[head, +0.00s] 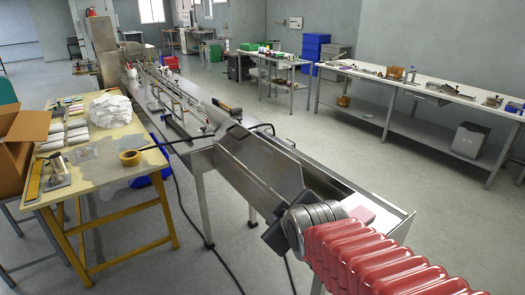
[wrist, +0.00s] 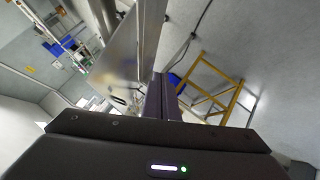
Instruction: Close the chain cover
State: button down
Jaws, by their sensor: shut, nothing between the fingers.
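The chain cover (head: 262,165) is a bare steel panel on the long wrapper machine, in the middle of the head view. It stands raised and tilted beside the open channel. In the wrist view a steel panel (wrist: 118,62), which looks like the cover, rises left of my fingers. My gripper (wrist: 162,82) is shut and empty, close to the panel's edge; I cannot tell whether they touch. In the head view my red-sleeved arm comes from the lower right, its dark gripper body low in front of the machine. The fingertips are hidden there.
Black cables hang beside the machine. The floor between the machine and the right bench (head: 420,90) is clear.

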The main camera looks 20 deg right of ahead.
aim_at(264, 150)
jog(key=w+d+r+n+t+y, duration=0.1)
jog(key=w+r+n+t+y, duration=0.1)
jog(key=w+n+t, duration=0.6)
jog(key=shift+w+r+n+t, duration=0.15)
jog(key=shift+w+n+t, duration=0.15)
jog(key=shift+w+n, duration=3.15)
jog(key=shift+s, duration=0.1)
jog(key=shift+w+d+r, duration=0.25)
jog(key=shift+w+d, duration=0.25)
jog(key=shift+w, duration=1.35)
jog(key=shift+w+d+r, duration=0.3)
jog(key=shift+w+d, duration=0.2)
jog(key=shift+w, duration=1.3)
jog(key=shift+w+d+r, duration=0.25)
jog(key=shift+w+d, duration=0.25)
jog(key=shift+w, duration=1.35)
